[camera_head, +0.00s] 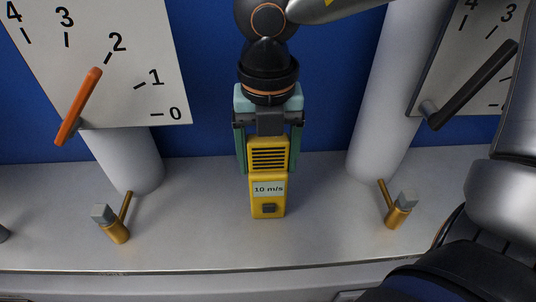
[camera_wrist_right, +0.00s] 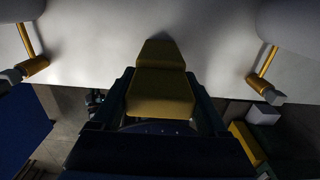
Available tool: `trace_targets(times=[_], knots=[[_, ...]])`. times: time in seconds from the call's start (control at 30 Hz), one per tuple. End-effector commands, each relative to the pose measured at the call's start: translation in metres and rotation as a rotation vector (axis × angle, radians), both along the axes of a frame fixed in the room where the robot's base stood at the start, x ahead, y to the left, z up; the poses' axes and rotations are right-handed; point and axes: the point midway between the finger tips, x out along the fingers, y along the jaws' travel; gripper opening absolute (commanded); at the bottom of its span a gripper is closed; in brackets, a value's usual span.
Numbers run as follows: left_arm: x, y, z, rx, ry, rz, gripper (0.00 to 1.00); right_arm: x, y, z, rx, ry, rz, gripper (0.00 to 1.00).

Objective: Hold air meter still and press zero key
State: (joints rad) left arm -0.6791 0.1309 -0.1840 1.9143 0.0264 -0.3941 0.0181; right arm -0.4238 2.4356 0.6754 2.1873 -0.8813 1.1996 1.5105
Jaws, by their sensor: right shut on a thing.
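The yellow air meter (camera_head: 268,180) is upright in the middle of the head view, with dark slots in its upper part and a label reading 10 m/s. A small dark key (camera_head: 268,208) sits low on its front face. My right gripper (camera_head: 269,158) comes from above, with its green-sided fingers on either side of the meter's upper part, shut on it. In the right wrist view the yellow meter (camera_wrist_right: 160,92) lies between the fingers. I cannot tell whether the meter's base touches the grey shelf. My left gripper is not in view.
The grey shelf (camera_head: 200,230) is clear around the meter. Brass valves stand left (camera_head: 118,232) and right (camera_head: 396,216). White columns (camera_head: 128,160) rise behind. Dial plates show an orange pointer (camera_head: 80,105) at left and a black pointer (camera_head: 475,85) at right.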

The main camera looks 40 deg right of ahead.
Motion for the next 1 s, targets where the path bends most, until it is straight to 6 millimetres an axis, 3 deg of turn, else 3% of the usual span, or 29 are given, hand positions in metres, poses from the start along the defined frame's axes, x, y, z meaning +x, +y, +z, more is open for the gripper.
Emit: trace_targets(times=[0.13, 1.0], knots=[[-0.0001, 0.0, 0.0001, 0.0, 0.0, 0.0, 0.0, 0.0002, 0.0001, 0.0004, 0.0, -0.001, 0.0, 0.0], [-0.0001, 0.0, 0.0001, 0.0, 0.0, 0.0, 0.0, 0.0002, 0.0001, 0.0004, 0.0, -0.001, 0.0, 0.0]])
